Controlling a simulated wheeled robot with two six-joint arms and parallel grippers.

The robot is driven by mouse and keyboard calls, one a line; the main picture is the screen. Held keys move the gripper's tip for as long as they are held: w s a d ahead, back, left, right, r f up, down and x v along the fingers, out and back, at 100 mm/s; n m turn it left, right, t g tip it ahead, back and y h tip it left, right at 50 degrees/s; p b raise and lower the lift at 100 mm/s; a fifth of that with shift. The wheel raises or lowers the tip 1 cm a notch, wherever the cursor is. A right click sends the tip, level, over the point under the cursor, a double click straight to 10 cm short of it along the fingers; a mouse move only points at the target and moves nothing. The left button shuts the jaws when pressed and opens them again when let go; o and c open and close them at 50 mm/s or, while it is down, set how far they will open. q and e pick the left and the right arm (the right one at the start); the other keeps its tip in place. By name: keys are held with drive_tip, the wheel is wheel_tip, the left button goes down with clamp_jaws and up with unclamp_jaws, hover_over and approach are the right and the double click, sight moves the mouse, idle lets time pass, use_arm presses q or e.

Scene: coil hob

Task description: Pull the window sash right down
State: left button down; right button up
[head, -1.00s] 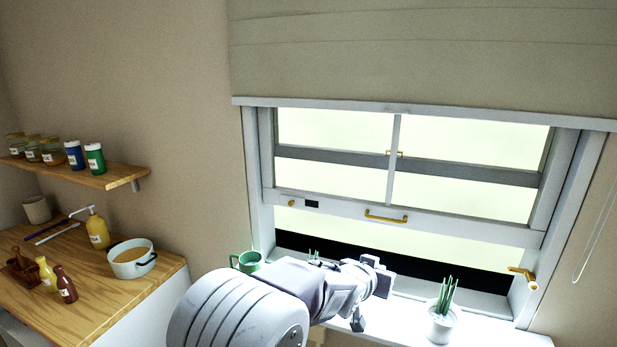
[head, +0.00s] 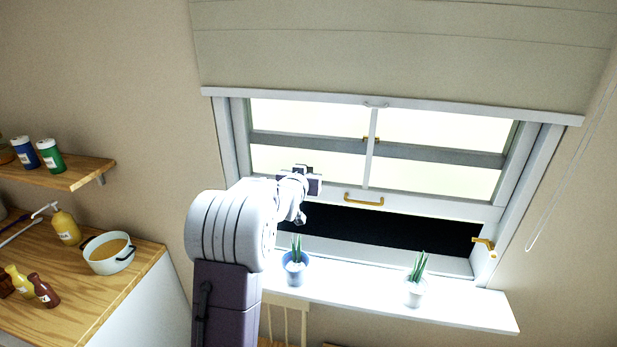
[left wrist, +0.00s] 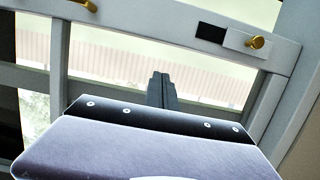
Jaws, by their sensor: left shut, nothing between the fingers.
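The window sash (head: 325,194) is a grey-white frame with a brass pull handle (head: 364,200) on its bottom rail. Below the rail there is an open gap with a dark band above the sill. My left gripper (head: 308,182) is in front of the left part of the rail, left of the handle, and hides part of it. In the left wrist view its fingers (left wrist: 163,90) are shut and empty, with the rail, a brass knob (left wrist: 257,42) and a black patch beyond. I cannot tell whether they touch the sash. My right gripper is out of view.
The sill (head: 450,308) holds a blue pot (head: 294,272) and a white pot (head: 415,294), both with plants. A brass catch (head: 484,243) sticks out at the frame's right. A blind (head: 400,60) hangs above. A wooden counter (head: 90,305) with a white pot of food (head: 108,262) stands left.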

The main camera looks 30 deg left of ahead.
use_arm(q)
drive_tip(key=f, duration=0.1)
drive_tip(key=w+f+p, duration=0.1)
drive_tip(key=f, duration=0.2)
drive_tip(key=shift+w+f, duration=0.1)
drive_tip(key=shift+w, duration=0.2)
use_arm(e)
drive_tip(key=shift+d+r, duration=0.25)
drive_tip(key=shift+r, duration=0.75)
use_arm(q)
drive_tip(key=shift+d, duration=0.15)
